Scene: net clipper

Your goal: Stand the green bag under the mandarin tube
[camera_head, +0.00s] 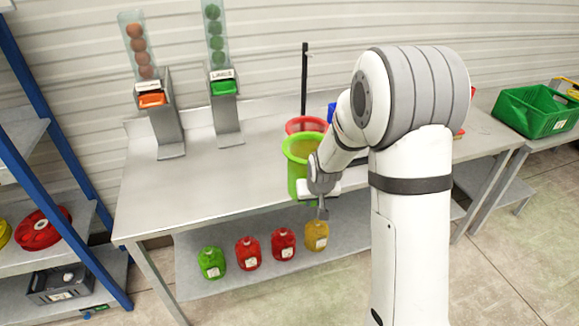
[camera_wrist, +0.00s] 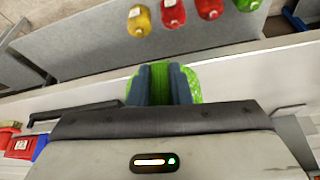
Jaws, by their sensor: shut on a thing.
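The green bag (camera_head: 296,177) is bright green with a wide open mouth and shows near the front edge of the table, right of the lime tube. My gripper (camera_head: 314,186) is shut on its near side. In the wrist view my gripper's dark fingers (camera_wrist: 161,84) close on the bag, whose green netting (camera_wrist: 194,84) shows on both sides of them. Its base is partly hidden, so I cannot tell whether it touches the table. The mandarin tube (camera_head: 138,48) holds orange fruit above an orange spout (camera_head: 151,100) at the left of the table.
The lime tube (camera_head: 215,35) stands right of the mandarin tube. A red open container (camera_head: 306,124) and a dark pole (camera_head: 304,75) are behind the green bag. Small green, red and yellow items sit on the lower shelf (camera_head: 220,286). The table's left part (camera_head: 160,195) is clear.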

